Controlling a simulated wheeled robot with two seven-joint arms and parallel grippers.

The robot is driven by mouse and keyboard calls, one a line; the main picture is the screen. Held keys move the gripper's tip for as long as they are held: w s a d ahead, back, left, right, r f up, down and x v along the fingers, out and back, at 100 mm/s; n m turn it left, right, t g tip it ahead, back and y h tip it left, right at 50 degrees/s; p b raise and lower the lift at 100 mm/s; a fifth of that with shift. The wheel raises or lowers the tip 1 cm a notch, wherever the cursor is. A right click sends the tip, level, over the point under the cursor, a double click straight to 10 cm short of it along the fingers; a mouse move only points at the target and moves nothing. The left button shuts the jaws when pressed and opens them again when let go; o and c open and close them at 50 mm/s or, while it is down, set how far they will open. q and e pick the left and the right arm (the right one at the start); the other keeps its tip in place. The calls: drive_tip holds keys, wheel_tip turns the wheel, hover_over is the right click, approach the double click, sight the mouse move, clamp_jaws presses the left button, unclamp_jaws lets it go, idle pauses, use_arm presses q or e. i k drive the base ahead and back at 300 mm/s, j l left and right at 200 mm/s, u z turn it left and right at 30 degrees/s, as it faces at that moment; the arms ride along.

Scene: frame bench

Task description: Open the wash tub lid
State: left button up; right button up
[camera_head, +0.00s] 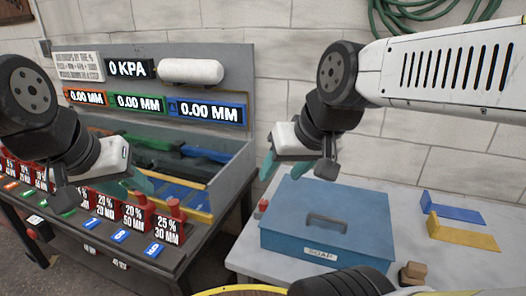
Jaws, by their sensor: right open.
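The wash tub (283,238) is a blue box with a "SOAP" label on its front, standing on the grey table at the right. Its flat blue lid (350,205) is down, with a dark handle (327,222) on top. My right gripper (283,168) is above the back left part of the lid, apart from the handle. Its teal fingers are open and I see nothing between them. My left gripper (143,183) is over the bench at the left, away from the tub. Its teal fingertips overlap in view, so its opening is unclear.
A blue bracket (455,211) and a yellow bracket (463,236) lie right of the tub. A small red-topped item (263,206) stands at its left and brown blocks (413,271) at its front right. The left bench (190,248) carries several red weighted blocks.

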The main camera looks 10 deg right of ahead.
sight(355, 219)
drive_tip(key=z, duration=1.2)
